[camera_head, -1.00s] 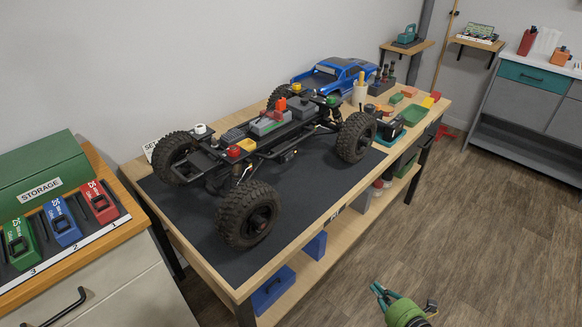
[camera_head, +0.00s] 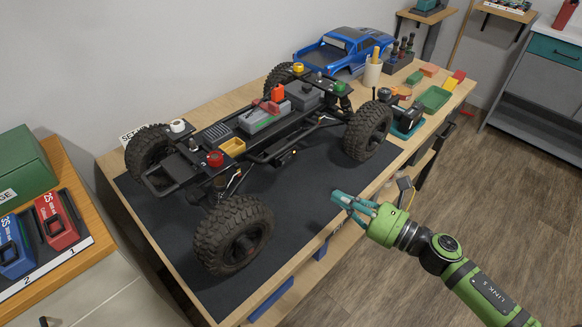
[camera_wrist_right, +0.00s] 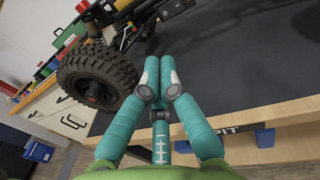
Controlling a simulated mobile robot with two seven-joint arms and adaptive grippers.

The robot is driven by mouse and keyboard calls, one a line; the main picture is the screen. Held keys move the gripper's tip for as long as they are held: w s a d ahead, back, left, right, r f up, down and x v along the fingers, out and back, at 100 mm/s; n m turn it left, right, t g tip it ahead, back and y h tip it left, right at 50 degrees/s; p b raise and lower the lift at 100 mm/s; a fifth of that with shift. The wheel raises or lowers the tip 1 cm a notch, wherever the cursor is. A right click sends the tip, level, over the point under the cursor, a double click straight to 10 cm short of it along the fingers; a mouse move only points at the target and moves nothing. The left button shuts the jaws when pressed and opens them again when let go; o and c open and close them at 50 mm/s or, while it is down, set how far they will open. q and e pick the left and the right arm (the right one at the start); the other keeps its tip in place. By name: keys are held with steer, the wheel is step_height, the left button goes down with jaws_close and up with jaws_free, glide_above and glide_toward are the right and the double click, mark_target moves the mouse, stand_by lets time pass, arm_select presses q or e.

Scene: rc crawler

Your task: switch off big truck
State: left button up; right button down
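The big truck (camera_head: 265,130) is a bare black crawler chassis with large knobbly tyres, standing on a dark mat (camera_head: 300,215) on the workbench. My right gripper (camera_head: 340,199), teal-fingered, is over the bench's front edge, right of the near front tyre (camera_head: 233,234), apart from the truck. In the right wrist view its fingers (camera_wrist_right: 159,66) lie close together with nothing between them, and a tyre (camera_wrist_right: 97,78) shows to their left. My left gripper is out of view.
A blue truck body (camera_head: 345,52), a pencil cup (camera_head: 373,72) and a green tray (camera_head: 434,98) stand at the bench's far end. Colored battery packs (camera_head: 56,220) sit on the cabinet at left. The mat before the truck is clear.

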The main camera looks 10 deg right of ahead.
mark_target(282, 165)
steer(key=p+x, duration=0.4)
steer(key=x, duration=0.9)
steer(key=shift+w, duration=0.2)
steer(key=shift+w+a, duration=0.3)
steer(key=shift+w, duration=0.05)
